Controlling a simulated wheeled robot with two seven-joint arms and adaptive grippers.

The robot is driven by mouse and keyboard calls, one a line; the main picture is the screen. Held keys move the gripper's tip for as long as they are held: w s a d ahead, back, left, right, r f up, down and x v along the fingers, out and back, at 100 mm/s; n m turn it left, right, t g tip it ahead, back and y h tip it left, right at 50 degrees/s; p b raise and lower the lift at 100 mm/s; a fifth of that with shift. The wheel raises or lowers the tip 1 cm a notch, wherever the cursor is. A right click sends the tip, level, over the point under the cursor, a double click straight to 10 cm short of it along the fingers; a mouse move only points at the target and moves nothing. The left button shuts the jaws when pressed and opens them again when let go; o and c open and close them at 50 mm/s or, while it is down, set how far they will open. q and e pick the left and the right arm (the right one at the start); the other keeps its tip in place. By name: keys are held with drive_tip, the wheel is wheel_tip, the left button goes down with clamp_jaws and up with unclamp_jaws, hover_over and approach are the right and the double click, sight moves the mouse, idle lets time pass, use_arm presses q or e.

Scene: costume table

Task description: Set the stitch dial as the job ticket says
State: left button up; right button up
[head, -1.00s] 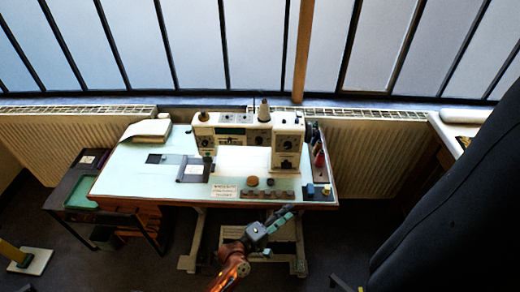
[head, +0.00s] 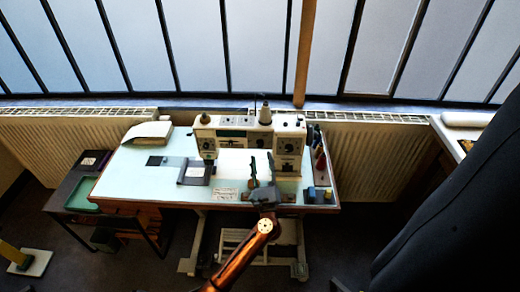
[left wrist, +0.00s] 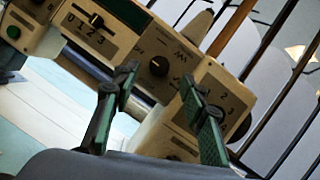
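The white sewing machine (head: 235,122) stands at the back of the pale table (head: 130,165). In the left wrist view, a round black dial (left wrist: 158,67) beside zigzag marks sits on its front, between my fingers in the picture. Another black knob (left wrist: 13,32) and a slider marked 0 to 3 (left wrist: 97,21) are to its left. I cannot tell the dial's setting. A printed card (head: 225,194), possibly the job ticket, lies at the table's front; its text is unreadable. My left gripper (head: 262,163) is open and empty, its green fingers in front of the machine. My right gripper is not in view.
A dark flat plate (head: 194,172) lies left of the machine. A thread spool (head: 265,113) stands on top. A folded cloth (head: 148,131) lies at the back left.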

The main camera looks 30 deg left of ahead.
sight(260, 144)
use_arm(q)
drive_tip(key=shift+x, duration=2.65)
drive_tip(key=shift+c, duration=0.5)
clamp_jaws()
